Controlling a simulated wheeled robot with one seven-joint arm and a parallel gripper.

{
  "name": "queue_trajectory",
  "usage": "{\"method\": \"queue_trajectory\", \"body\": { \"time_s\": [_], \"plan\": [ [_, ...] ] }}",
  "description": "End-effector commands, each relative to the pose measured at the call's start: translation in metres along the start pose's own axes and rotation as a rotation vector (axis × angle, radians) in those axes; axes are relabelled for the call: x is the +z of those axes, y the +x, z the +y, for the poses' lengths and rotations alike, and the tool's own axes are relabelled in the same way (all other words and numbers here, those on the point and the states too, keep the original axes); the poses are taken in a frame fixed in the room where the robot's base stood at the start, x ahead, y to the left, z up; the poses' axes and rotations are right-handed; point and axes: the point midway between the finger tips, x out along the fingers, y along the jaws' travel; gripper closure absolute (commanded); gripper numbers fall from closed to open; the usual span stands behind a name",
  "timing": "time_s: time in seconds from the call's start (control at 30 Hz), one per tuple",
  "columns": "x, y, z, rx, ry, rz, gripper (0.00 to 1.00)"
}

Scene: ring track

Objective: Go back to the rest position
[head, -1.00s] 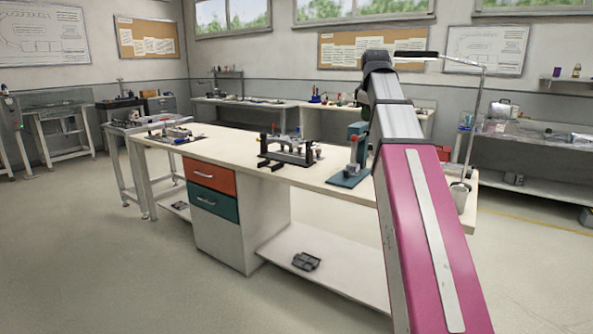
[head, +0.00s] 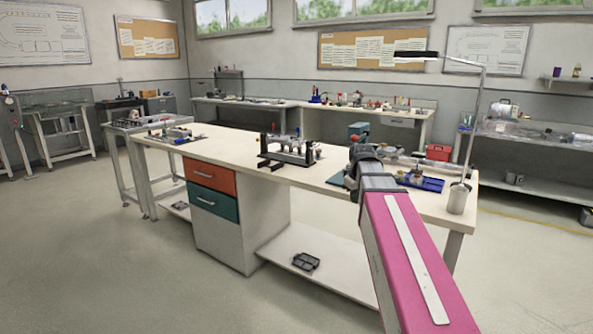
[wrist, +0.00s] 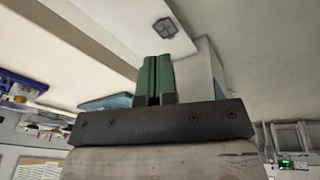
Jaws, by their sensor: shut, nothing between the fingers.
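My gripper (wrist: 156,80) shows in the wrist view as two green fingers side by side, closed together with nothing held. In the head view my pink and grey arm reaches out over the right part of the workbench (head: 235,146); the gripper itself is hidden behind the arm's far end. In the wrist view a small dark part (wrist: 165,28) lies on a pale surface beyond the fingertips.
The bench carries a black fixture (head: 288,151), a blue tray (head: 420,182) and a lamp with a pale post (head: 470,135). Orange (head: 212,175) and green (head: 213,202) drawers are below. The floor at left is clear.

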Motion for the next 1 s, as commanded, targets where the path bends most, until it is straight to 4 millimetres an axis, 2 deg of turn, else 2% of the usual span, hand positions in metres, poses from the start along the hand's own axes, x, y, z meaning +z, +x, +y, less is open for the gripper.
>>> {"method": "queue_trajectory", "body": {
  "time_s": [0.03, 0.1, 0.5, 0.8, 1.0],
  "plan": [
    [0.01, 0.018, -0.008, -0.009, 0.025, -0.013, 1.0],
    [0.019, 0.04, -0.016, -0.017, 0.063, -0.025, 1.0],
    [0.085, 0.151, -0.069, -0.053, 0.285, -0.105, 1.0],
    [0.143, 0.216, -0.112, -0.066, 0.446, -0.168, 1.0],
    [0.168, 0.24, -0.131, -0.068, 0.517, -0.195, 1.0]
  ]
}}
